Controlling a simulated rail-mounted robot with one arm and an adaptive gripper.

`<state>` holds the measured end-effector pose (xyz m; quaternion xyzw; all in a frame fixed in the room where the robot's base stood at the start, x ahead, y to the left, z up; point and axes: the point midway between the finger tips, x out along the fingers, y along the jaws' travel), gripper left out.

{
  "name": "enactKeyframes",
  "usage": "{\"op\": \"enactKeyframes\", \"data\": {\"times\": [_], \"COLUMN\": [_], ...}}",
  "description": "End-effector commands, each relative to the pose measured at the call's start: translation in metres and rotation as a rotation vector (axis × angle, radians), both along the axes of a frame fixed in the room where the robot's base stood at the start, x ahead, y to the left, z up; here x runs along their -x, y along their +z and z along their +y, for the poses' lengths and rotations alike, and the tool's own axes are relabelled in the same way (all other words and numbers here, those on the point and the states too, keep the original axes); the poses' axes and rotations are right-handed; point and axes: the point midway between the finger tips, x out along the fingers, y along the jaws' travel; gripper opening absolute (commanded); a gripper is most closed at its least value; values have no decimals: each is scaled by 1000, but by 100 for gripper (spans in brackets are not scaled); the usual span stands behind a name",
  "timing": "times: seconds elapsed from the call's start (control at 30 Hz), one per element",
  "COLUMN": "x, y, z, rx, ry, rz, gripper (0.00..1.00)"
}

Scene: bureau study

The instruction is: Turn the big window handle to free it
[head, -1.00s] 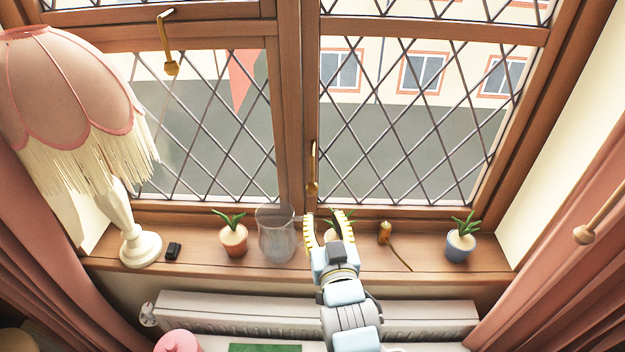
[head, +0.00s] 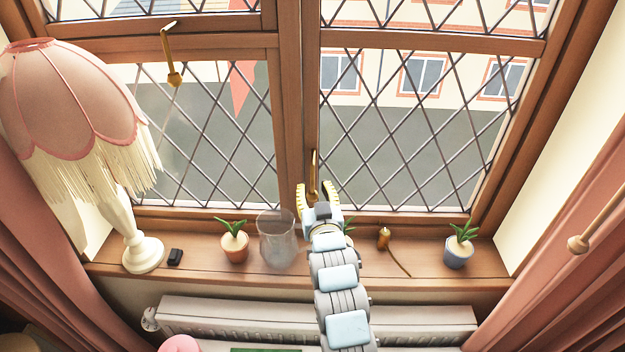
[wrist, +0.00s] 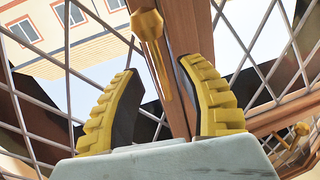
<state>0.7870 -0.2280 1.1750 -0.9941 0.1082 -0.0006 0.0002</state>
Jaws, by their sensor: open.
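The big window handle (head: 314,178) is a brass lever on the wooden post between the two lower panes, pointing up in the head view. In the wrist view the brass handle (wrist: 150,35) hangs down between my fingers from the top of the picture, near the wooden post. My gripper (head: 319,192) is open, with yellow ribbed fingers on both sides of the handle's lower part in the head view. The wrist view also shows my gripper (wrist: 158,95) open, its fingers apart from the handle. I cannot tell the depth between them.
A glass vase (head: 277,240) and a potted plant (head: 235,246) stand on the sill left of my arm. A brass piece with a cord (head: 384,238) and a blue pot (head: 459,252) are to the right. A second brass handle (head: 174,70) is at upper left. A fringed lamp (head: 75,110) stands far left.

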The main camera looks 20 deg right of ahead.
Motion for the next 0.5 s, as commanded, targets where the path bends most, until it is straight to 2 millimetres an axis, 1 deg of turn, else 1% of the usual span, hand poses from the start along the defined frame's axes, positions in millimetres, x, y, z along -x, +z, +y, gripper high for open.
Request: {"op": "enactKeyframes", "data": {"times": [0.03,0.2,0.33,0.5], "x": [-5,-20,-26,-29], "y": [1,0,2,1], "z": [-1,-4,-5,-6], "rx": [0,-1,1,1], "ry": [0,1,1,0], "rz": [2,3,-1,-1], "gripper": [38,38,38,38]}}
